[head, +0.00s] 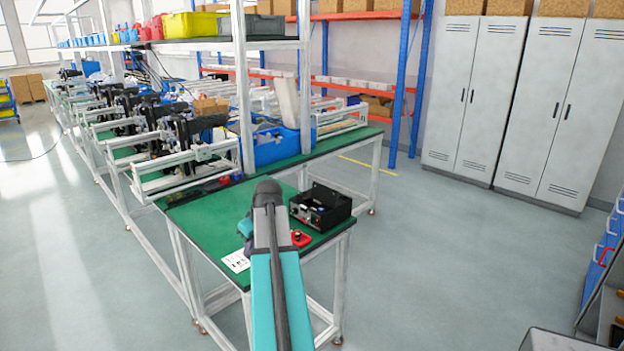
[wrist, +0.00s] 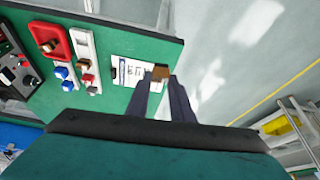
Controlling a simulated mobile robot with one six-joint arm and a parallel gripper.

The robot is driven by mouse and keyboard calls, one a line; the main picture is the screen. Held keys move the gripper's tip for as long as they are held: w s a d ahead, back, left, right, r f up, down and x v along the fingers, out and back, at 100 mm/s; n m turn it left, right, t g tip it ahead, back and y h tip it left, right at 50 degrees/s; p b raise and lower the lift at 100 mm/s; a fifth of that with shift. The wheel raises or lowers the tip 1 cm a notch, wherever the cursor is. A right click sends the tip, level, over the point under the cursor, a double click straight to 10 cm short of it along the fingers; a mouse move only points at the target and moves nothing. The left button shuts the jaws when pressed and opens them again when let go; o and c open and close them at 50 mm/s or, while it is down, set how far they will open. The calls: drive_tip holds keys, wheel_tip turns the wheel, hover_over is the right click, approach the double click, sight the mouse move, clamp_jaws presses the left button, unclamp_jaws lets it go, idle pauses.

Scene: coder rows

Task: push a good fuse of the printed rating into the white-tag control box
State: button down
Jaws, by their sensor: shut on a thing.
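My gripper (wrist: 160,79) is shut on a small brown fuse (wrist: 160,71), held between the fingertips by the right edge of the white printed card (wrist: 124,72) in the wrist view. The print is too small to read. The open black control box (wrist: 14,72) is cut off at the left of the wrist view; in the head view the box (head: 336,208) stands on the bench, right of my arm. I cannot make out a white tag. My arm hides most of the gripper in the head view.
A red tray (wrist: 61,31) with a brown piece in it lies between the box and the strip; the tray (head: 301,239) also shows in the head view. Green bench top (wrist: 110,100) is bare around the card. The bench edge runs close to my gripper.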

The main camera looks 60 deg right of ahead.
drive_tip(key=w+a+r+n, duration=0.1)
drive_tip(key=w+a+r, duration=0.1)
drive_tip(key=w+a, duration=0.8)
drive_tip(key=w+a+r, duration=0.2)
drive_tip(key=w+a, duration=0.3)
drive_tip(key=a, duration=0.9)
drive_tip(key=w+a+r, duration=0.2)
drive_tip(key=a, duration=1.2)
drive_tip(key=w+a+r+n+y, duration=0.1)
drive_tip(key=w+a+r, duration=0.1)
drive_tip(key=a, duration=1.2)
drive_tip(key=shift+a+r+n, duration=0.2)
drive_tip(key=shift+a+n, duration=0.1)
